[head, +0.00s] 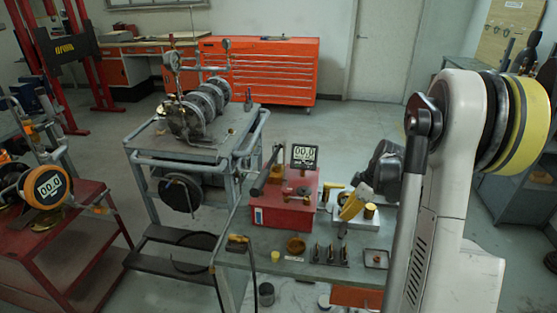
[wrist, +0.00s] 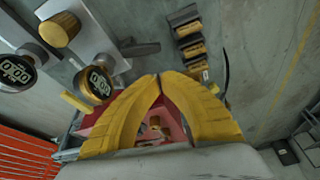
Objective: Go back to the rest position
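My gripper (head: 350,208) is over the right part of the grey work table in the head view, just right of a red block (head: 285,203). Its yellow fingers also fill the middle of the wrist view (wrist: 158,80). Their tips meet, and nothing shows held between them. The red block shows behind the fingers, partly hidden by them. A digital gauge reading 00.0 (head: 303,156) stands at the block's back. A white fixture with a gold knob (head: 370,211) sits beside my gripper. My arm rises at the right of the head view.
Small dark fittings (head: 330,253) lie along the front of the work table (head: 260,262). A cart (head: 205,152) with a flanged pipe assembly (head: 198,110) stands behind left. A red table (head: 70,235) is at far left. A red tool cabinet (head: 265,70) lines the back.

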